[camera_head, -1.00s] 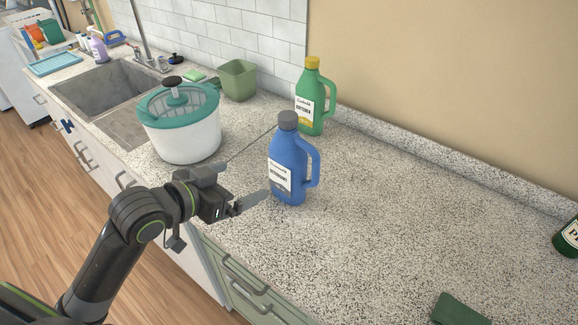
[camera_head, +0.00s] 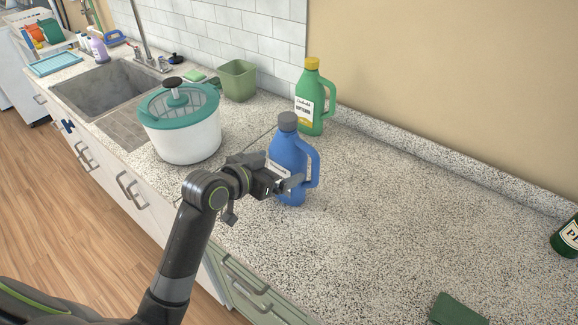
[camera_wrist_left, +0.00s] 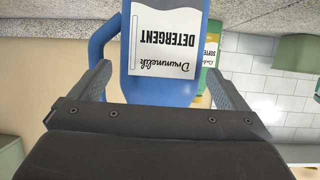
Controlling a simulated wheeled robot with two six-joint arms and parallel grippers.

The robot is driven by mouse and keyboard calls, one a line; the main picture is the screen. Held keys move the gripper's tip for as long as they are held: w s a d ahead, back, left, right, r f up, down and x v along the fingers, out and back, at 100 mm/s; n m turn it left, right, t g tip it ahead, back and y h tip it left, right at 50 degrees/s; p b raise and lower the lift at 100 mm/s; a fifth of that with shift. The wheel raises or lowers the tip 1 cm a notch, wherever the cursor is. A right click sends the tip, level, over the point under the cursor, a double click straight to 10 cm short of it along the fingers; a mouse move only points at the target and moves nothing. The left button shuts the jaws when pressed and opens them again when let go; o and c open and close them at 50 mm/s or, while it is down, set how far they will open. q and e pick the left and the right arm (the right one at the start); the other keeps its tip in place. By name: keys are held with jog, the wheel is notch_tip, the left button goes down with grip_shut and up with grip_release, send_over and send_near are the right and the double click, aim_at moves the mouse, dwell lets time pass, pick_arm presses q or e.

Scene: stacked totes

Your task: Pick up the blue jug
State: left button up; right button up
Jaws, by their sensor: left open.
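The blue jug (camera_head: 290,155) with a grey cap stands upright on the speckled counter. My left gripper (camera_head: 292,184) is open at the jug's front, low on its body. In the left wrist view the blue jug (camera_wrist_left: 165,88), with its white detergent label, appears upside down between the two spread fingers (camera_wrist_left: 160,95). Its handle lies on the left there, near the left finger. Whether a finger touches the jug I cannot tell. The gripper and forearm hide part of the jug's lower front and label. My right gripper is not in view.
A green jug (camera_head: 311,100) with a yellow cap stands behind the blue one. A white pot with a teal lid (camera_head: 185,130) is to the left, near the sink (camera_head: 100,90). A green cloth (camera_head: 458,310) lies at the front right.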

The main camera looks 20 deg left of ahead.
pick_arm(q)
jog(key=shift+f+p+x, duration=0.15)
jog(key=shift+p+x, duration=0.2)
jog(key=shift+x, duration=1)
jog(key=shift+f+p+x, duration=0.15)
jog(key=shift+p+x, duration=0.15)
jog(key=shift+x, duration=1)
jog(key=shift+a, duration=0.1)
jog(key=c, duration=0.6)
